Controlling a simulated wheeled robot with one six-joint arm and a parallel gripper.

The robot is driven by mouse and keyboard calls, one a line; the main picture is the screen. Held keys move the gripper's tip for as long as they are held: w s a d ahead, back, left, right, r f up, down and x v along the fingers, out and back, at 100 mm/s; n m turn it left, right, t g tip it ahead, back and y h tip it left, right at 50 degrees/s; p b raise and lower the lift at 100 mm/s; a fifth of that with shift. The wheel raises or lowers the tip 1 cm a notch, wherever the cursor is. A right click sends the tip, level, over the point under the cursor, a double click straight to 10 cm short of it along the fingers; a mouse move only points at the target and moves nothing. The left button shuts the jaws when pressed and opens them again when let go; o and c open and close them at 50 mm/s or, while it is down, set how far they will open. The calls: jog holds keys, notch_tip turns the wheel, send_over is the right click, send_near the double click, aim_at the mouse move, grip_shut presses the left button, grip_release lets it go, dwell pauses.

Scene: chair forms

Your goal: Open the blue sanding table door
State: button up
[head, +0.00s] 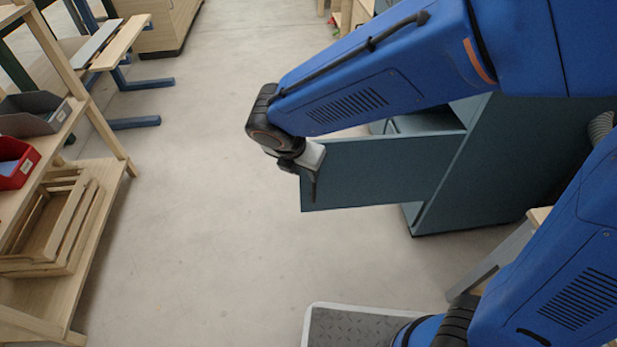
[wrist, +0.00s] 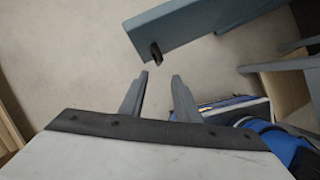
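The blue-grey sanding table (head: 490,165) stands at the right of the head view. Its door (head: 390,175) is swung out to the left, and part of the inside shows above the door's top edge. In the wrist view the door (wrist: 200,22) crosses the top, with a small dark handle (wrist: 156,53) near its free end. My gripper (wrist: 160,77) is open, with nothing between its fingers; the handle lies just beyond the fingertips, apart from them. In the head view my gripper (head: 313,188) is by the door's free end, and my arm hides part of the table.
A wooden shelf (head: 60,300) with a red bin (head: 18,165), a grey bin and wooden crates stands at left. A workbench (head: 120,42) with blue legs is behind it. The floor (head: 210,200) between shelf and door is clear. A grey hose (head: 600,127) is at right.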

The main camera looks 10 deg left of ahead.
jog(key=v, duration=0.3)
dwell(0.5)
jog(key=d+r+m, duration=0.3)
jog(key=d+m, duration=0.5)
jog(key=d, duration=0.3)
jog(key=d+r+m, duration=0.4)
jog(key=d+m, duration=0.3)
jog(key=d, duration=0.5)
jog(key=s+d+r+m+y, duration=0.1)
jog(key=s+d+m, duration=1)
jog(key=d+m, duration=0.3)
jog(key=m, duration=0.3)
jog(key=shift+y, duration=0.3)
